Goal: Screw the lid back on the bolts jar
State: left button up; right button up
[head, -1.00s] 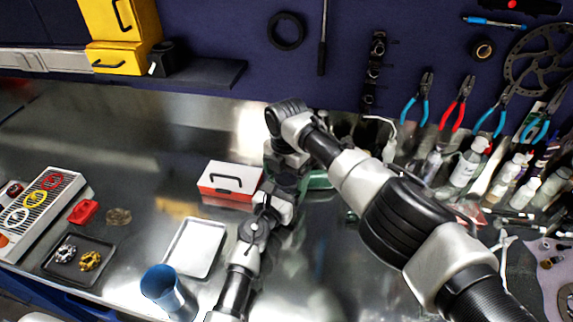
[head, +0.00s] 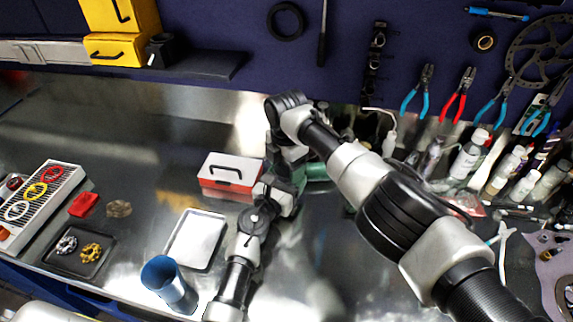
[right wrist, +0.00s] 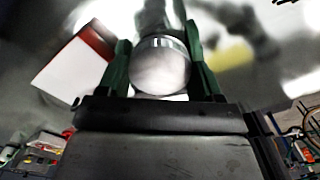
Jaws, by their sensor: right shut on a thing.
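In the right wrist view, the green fingers of my right gripper (right wrist: 160,62) are shut around a round, silver-grey thing, which looks like the jar's lid (right wrist: 161,70). One finger is on each side of it. In the head view my right gripper (head: 287,172) is low over the middle of the bench, mostly hidden by its own wrist. My left gripper (head: 277,197) is close beside and below it; its fingers cannot be made out. The bolts jar cannot be made out in the head view, where the two grippers cover that spot.
A red and white box (head: 229,172) stands just left of the grippers. A white tray (head: 195,240), a blue cup (head: 168,285) and a black tray (head: 78,252) are farther left. Several bottles (head: 470,155) crowd the right. Bare bench lies at the back left.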

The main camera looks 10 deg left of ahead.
jog(key=o, duration=1)
jog(key=shift+r, duration=0.1)
jog(key=shift+r, duration=2.2)
jog(key=shift+r+n, duration=1.5)
jog(key=shift+r, duration=0.25)
jog(key=shift+c, duration=0.3)
